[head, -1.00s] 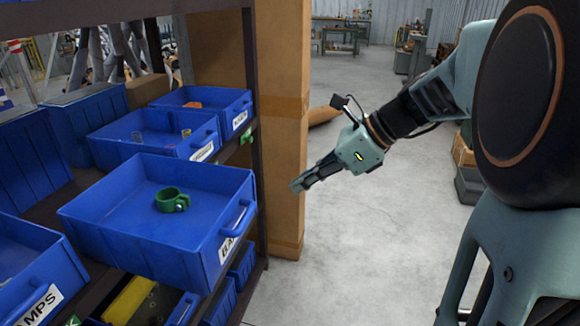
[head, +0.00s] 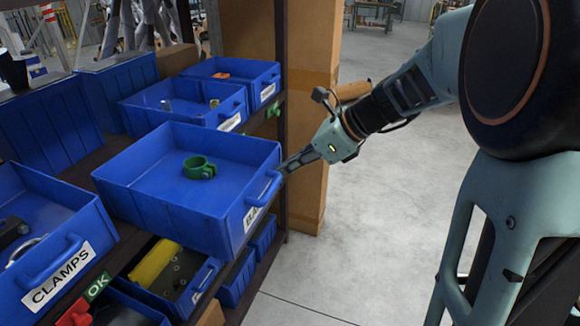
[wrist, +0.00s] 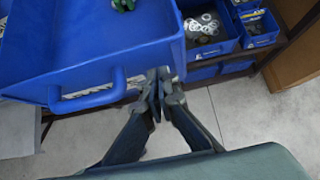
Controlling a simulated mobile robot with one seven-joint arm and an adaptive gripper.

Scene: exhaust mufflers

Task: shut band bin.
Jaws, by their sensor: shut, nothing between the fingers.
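The band bin (head: 150,195) is a blue drawer bin pulled out from the shelf, with a green ring clamp (head: 199,167) lying inside. Its front handle (head: 264,189) and a label partly hidden by the handle face the aisle. My gripper (head: 284,169) is shut and empty, its fingertips close to the front right end of the bin. In the wrist view the shut fingertips (wrist: 160,78) are at the bin's front corner, just right of the handle (wrist: 88,96). I cannot tell whether they touch the bin.
A bin labelled CLAMPS (head: 60,272) stands to the left. Other blue bins (head: 186,106) sit behind, and a lower bin (head: 172,275) with a yellow part is below. A tall cardboard box (head: 310,130) stands beyond the shelf post. The floor (head: 380,220) on the right is clear.

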